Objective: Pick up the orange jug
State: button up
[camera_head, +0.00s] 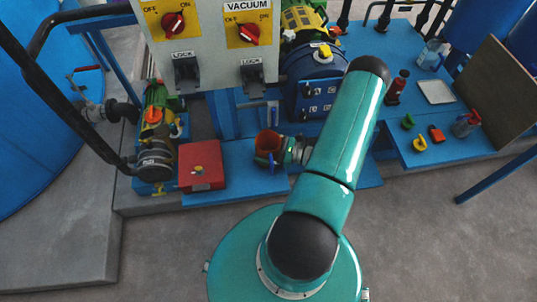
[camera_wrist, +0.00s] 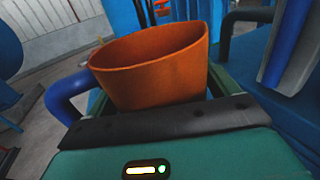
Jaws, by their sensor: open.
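The orange jug (camera_head: 267,142) stands upright with its open top up, at the front edge of the blue platform. In the wrist view the orange jug (camera_wrist: 150,68) fills the middle, right in front of my gripper. My gripper (camera_head: 293,151) is at the jug's right side in the head view. In the wrist view my gripper (camera_wrist: 157,92) is open, with parts of its green fingers showing at both sides of the jug. The jug's lower part is hidden behind the gripper body, so I cannot tell whether the fingers touch it.
A red box (camera_head: 202,167) sits left of the jug. A curved blue piece (camera_wrist: 65,95) is close left of the jug. A blue bench (camera_head: 445,148) with small items is at right. The front floor is clear.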

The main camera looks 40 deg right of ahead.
jog(key=shift+w, duration=0.1)
jog(key=c, duration=0.8)
jog(key=shift+r, duration=0.15)
